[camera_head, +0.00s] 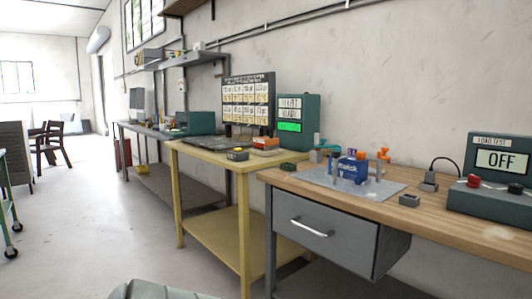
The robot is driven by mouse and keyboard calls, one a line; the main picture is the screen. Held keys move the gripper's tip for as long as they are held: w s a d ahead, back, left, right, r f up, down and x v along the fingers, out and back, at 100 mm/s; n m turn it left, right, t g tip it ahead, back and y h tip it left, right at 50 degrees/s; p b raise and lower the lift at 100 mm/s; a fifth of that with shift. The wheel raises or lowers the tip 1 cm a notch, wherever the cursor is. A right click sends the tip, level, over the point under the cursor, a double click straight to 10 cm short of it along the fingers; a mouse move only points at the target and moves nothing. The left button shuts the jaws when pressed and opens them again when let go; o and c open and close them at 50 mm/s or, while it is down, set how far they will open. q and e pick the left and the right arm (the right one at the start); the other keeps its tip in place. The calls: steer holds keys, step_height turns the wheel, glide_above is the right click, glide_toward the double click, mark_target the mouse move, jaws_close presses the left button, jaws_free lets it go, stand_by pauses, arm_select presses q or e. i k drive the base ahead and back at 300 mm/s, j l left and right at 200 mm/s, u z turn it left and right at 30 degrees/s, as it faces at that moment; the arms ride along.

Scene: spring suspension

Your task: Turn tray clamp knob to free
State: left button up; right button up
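A flat grey tray-like plate (322,177) lies on the wooden bench. A blue block with white lettering (347,168) stands on it among small upright posts. An orange knob-like part (384,154) tops a post at the right of the plate. A smaller orange part (361,156) shows beside the blue block. I cannot tell which of these is the tray clamp knob, or how it is turned. Neither of my grippers shows in the head view.
The wooden bench (450,212) has a grey drawer (318,232). A green box (500,157) reading "OFF" stands at its right. A small grey block (409,200) lies at the front. A yellow table (212,158) stands left of it.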

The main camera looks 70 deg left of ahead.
mark_target(336, 154)
steer(key=u, duration=1.7)
steer(key=j+z, duration=0.1)
